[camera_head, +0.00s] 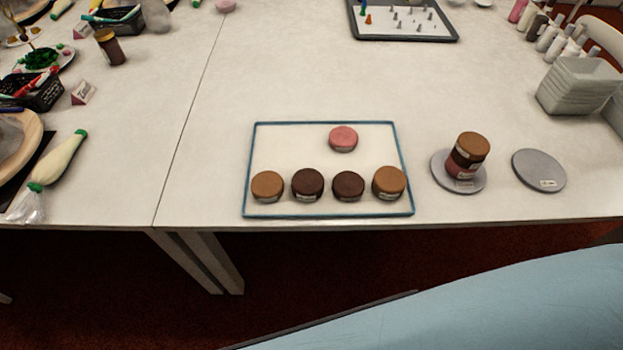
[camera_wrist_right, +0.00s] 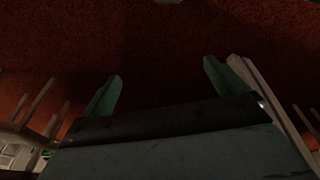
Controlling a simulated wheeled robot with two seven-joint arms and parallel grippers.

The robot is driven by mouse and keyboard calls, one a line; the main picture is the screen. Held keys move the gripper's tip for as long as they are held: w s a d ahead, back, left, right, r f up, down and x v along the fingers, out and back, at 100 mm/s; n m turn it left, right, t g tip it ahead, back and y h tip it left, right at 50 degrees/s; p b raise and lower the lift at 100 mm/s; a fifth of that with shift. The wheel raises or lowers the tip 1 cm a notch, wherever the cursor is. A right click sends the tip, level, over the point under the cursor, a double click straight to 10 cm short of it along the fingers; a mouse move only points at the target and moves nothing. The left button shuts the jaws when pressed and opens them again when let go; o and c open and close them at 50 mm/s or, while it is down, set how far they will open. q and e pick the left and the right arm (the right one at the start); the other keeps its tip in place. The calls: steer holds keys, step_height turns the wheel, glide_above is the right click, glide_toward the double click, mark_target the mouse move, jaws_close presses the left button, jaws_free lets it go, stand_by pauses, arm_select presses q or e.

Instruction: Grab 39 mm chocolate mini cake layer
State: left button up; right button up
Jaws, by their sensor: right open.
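A blue-rimmed white tray (camera_head: 330,210) lies near the table's front edge. Its front row holds a lighter brown layer (camera_head: 267,184), a dark chocolate-brown layer (camera_head: 307,182), another dark chocolate-brown layer (camera_head: 348,184) and a lighter brown layer (camera_head: 389,181). A pink layer (camera_head: 343,137) sits behind them. Their labels are too small to read, so I cannot tell which is 39 mm. My right gripper (camera_wrist_right: 162,72) is open and empty in the right wrist view, over dark red floor, with no cake near it. My left gripper is not in view.
Right of the tray, a grey turntable (camera_head: 441,178) bears a stack of pink, dark brown and lighter brown layers. An empty grey disc (camera_head: 539,168) lies beside it. A piping bag (camera_head: 60,162) lies at left.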

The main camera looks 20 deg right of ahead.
mark_target(314, 186)
steer(key=w+a+r+t+p, duration=0.15)
steer(key=w+r, duration=0.35)
steer(key=r, duration=0.7)
steer(key=w+a+r+t+p, duration=0.15)
steer(key=w+r, duration=0.45)
steer(key=r, duration=0.6)
steer(key=w+a+r+n+t+y, duration=0.2)
steer(key=w+a+r+t+y, duration=0.2)
steer(key=w+r+t+y, duration=0.3)
steer(key=shift+h, duration=0.7)
steer(key=x, duration=0.2)
steer(key=b+x, duration=0.1)
steer(key=x, duration=0.4)
steer(key=shift+w+a+r, duration=0.2)
steer(key=shift+w+r, duration=0.1)
steer(key=shift+w, duration=0.2)
steer(key=shift+f+b+x, duration=0.15)
steer(key=shift+b+x, duration=0.25)
steer(key=shift+x, duration=0.95)
steer(key=shift+f+b+x, duration=0.2)
steer(key=shift+b+x, duration=0.15)
steer(key=shift+x, duration=0.95)
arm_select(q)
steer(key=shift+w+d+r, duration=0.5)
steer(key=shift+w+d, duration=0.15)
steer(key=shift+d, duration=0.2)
arm_select(e)
steer(key=shift+d, duration=0.15)
steer(key=shift+s, duration=0.1)
steer(key=c, duration=1.1)
